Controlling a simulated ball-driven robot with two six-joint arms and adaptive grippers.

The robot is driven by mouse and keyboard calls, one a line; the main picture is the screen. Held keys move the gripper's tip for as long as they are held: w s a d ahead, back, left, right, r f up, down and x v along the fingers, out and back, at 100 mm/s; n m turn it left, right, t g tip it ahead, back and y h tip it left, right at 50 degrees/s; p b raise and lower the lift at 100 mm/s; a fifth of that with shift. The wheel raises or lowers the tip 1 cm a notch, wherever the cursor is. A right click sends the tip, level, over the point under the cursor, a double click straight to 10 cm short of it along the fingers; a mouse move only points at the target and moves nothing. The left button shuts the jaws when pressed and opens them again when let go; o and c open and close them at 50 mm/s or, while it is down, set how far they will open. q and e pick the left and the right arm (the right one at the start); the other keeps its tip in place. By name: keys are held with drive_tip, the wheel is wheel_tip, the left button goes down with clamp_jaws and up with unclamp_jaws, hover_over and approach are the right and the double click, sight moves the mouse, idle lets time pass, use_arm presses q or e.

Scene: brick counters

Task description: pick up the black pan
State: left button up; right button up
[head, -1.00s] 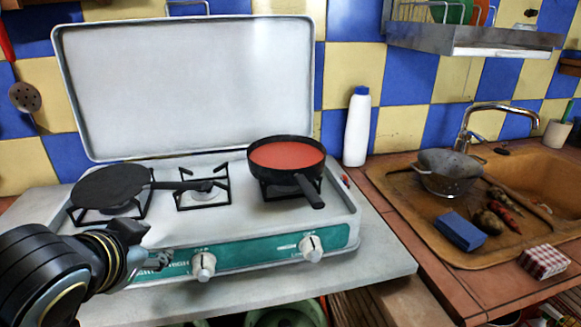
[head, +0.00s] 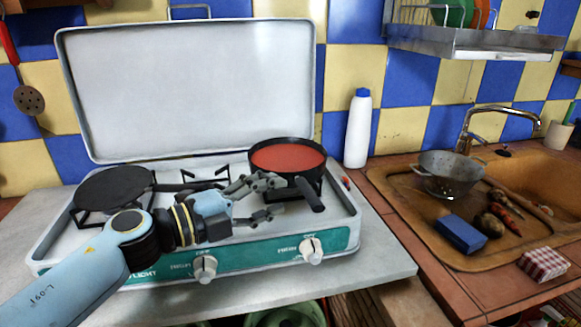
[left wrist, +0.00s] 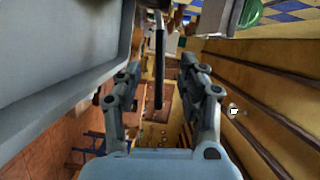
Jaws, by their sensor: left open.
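A black pan with red contents (head: 288,142) sits on the right burner of the camp stove. Its handle (head: 309,194) points toward the front right. A second, flat black pan (head: 115,187) sits on the left burner, its handle partly behind my left arm. My left gripper (head: 282,197) is open and empty over the front of the stove, fingers pointing right, just left of the red-filled pan's handle. In the left wrist view a dark upright bar, seemingly that handle (left wrist: 159,65), shows between the open fingers (left wrist: 160,75). I see no contact. My right gripper is out of view.
The stove's raised lid (head: 190,90) stands behind the burners. Knobs (head: 311,251) line its front. A white bottle (head: 357,130) stands right of the stove. Farther right, the sink board holds a colander (head: 450,175) and a blue sponge (head: 460,234).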

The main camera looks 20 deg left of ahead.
sight(298, 187)
use_arm(q)
drive_tip(key=x, duration=0.7)
drive_tip(key=shift+w+d, duration=0.1)
clamp_jaws()
drive_tip(key=shift+r, duration=0.1)
